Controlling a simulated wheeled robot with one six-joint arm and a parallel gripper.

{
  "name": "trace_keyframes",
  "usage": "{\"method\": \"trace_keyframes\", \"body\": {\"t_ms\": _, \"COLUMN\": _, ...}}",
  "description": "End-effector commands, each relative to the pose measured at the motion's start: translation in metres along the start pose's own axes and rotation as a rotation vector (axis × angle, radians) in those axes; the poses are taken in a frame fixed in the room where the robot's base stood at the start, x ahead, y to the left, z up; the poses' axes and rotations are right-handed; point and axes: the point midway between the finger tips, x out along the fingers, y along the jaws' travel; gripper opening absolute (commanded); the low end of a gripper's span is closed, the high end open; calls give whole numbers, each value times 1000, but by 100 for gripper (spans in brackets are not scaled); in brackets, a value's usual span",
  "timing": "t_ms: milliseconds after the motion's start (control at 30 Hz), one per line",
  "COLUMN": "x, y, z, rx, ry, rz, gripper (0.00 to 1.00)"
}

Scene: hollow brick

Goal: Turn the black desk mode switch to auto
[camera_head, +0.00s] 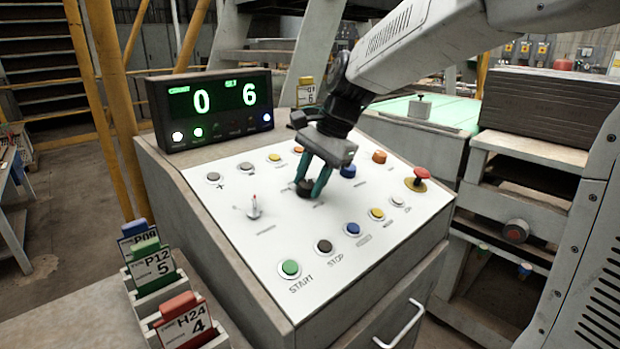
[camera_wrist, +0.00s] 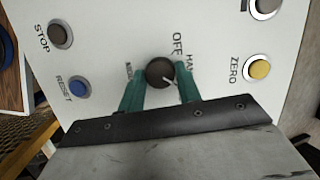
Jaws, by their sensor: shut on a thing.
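The black desk mode switch (camera_head: 305,188) is a round knob on the white sloped panel. In the wrist view the knob (camera_wrist: 160,73) has a white pointer line aimed to the lower right, toward the right finger. OFF is printed to its upper right, and a partly covered label starting HAN is to its right. No AUTO label is readable; the right finger covers that part of the panel. A small label left of the knob is too blurred to read. My gripper (camera_head: 314,178) has its teal fingers shut on the knob, one on each side; it also shows in the wrist view (camera_wrist: 162,82).
A small lever (camera_head: 253,208) stands left of the switch. A blue button (camera_head: 348,171) is close to its right, and a red emergency stop (camera_head: 421,175) is farther right. A lit display (camera_head: 215,108) stands at the panel's back left. Card holders (camera_head: 160,290) stand at front left.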

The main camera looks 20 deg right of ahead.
Motion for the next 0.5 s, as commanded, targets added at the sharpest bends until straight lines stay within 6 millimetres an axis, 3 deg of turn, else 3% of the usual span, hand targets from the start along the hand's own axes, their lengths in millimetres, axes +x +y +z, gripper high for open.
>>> {"method": "trace_keyframes", "body": {"t_ms": 500, "x": -1, "y": 1, "z": 0, "rx": 247, "ry": 2, "rz": -73, "gripper": 11}}
